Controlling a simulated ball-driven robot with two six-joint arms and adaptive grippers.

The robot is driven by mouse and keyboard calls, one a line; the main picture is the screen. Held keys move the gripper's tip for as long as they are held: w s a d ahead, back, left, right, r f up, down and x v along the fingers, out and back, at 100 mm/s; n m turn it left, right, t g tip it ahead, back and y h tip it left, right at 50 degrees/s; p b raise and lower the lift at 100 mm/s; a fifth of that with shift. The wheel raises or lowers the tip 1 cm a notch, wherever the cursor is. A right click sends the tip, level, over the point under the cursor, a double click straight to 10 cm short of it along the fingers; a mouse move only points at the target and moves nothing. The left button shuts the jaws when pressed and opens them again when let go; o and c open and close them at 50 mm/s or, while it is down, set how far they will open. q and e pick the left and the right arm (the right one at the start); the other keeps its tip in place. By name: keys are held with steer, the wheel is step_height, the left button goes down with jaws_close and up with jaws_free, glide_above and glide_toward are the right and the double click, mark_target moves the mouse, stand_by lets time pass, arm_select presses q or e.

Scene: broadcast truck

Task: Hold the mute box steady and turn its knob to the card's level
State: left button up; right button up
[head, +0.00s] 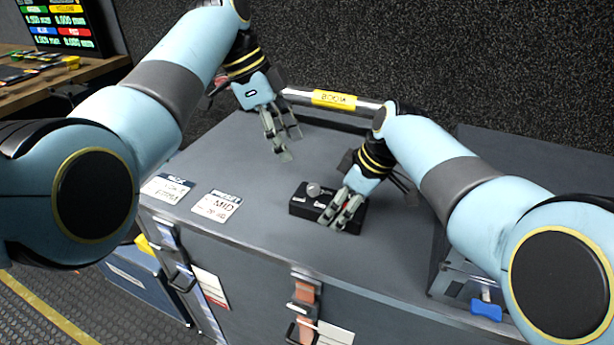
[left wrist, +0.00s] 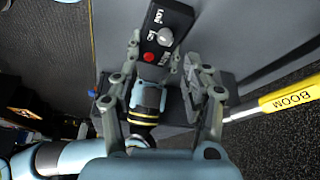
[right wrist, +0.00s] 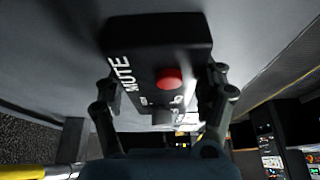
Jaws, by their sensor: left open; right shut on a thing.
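The mute box (head: 300,205), black with white lettering, lies flat on the grey case top. Its round grey knob (head: 314,189) is at the left part of the box and also shows in the left wrist view (left wrist: 165,36). A red button (left wrist: 149,57) is beside it. The knob's setting is not readable. The preset card (head: 216,206) reads MID and lies left of the box. My right gripper (head: 340,212) is shut on the box across its right part; the right wrist view shows a finger on each side. My left gripper (head: 284,144) is open and empty, above and behind the box.
A second card (head: 167,188) lies left of the preset card. A metal rail with a yellow BOOM label (head: 334,98) runs along the back of the case. A clear bin with a blue tab (head: 486,309) is at the right. The case top in front of the box is clear.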

mark_target(312, 186)
arm_select(q)
steer(key=x, duration=0.7)
steer(key=w+x, duration=0.1)
steer(key=x, duration=0.3)
jaws_close()
steer(key=shift+n, duration=0.3)
